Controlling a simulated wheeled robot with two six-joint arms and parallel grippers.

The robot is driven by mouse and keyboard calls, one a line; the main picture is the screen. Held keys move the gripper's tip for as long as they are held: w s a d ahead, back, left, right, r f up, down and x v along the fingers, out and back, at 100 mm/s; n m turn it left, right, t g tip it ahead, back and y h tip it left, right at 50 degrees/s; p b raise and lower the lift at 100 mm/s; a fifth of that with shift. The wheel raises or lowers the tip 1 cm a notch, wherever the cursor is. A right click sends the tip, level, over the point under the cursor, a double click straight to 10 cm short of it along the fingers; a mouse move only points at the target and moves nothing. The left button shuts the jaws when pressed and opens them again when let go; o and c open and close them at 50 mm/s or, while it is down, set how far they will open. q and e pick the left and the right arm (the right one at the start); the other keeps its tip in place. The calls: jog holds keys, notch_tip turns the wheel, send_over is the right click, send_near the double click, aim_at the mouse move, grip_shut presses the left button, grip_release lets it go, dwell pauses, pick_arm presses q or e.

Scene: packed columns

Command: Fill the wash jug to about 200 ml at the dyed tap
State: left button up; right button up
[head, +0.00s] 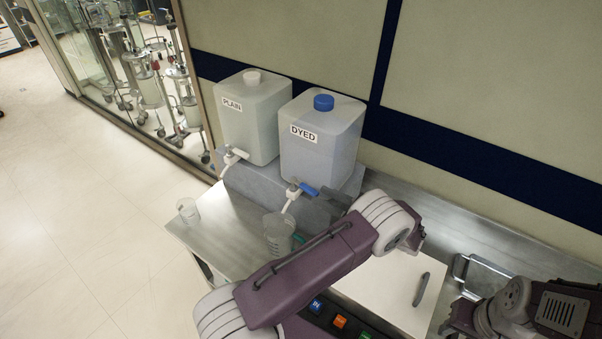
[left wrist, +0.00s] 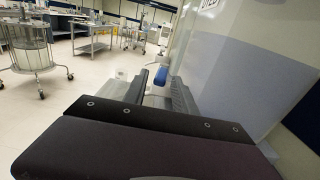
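The dyed carboy (head: 322,140) has a blue cap and a "DYED" label. Its tap (head: 291,196) has a blue lever (head: 309,190) and a white spout. A clear graduated jug (head: 278,228) stands below the spout; its liquid level is hard to tell.
The plain carboy (head: 252,115) with its white tap (head: 233,157) stands to the left. A small clear cup (head: 188,210) is near the bench's left edge. A white panel (head: 398,290), a metal tray (head: 480,273) and coloured buttons (head: 339,321) lie to the right and front.

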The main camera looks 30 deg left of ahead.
aim_at(304, 183)
pick_arm(q)
jog(key=shift+s+f, duration=0.2)
jog(key=a+p, duration=0.2)
jog(key=w+a+p, duration=0.1)
jog(key=a, duration=0.2)
jog(key=w+a+p, duration=0.1)
jog(key=a+p, duration=0.1)
jog(key=a, duration=0.1)
jog(key=shift+p, duration=0.3)
jog(key=shift+s+a, duration=0.2)
jog(key=shift+a, duration=0.1)
jog(key=shift+w+d+f, duration=0.1)
jog(key=shift+w+d, duration=0.2)
jog(key=shift+w, duration=0.1)
jog(key=shift+c, duration=0.3)
jog(key=shift+w, duration=0.1)
jog(key=c, duration=0.6)
grip_shut()
jog(key=shift+s, duration=0.25)
jog(key=shift+w, duration=0.1)
pick_arm(e)
jog(key=r, duration=0.3)
jog(key=w+d+r, duration=0.1)
jog(key=shift+r, duration=0.35)
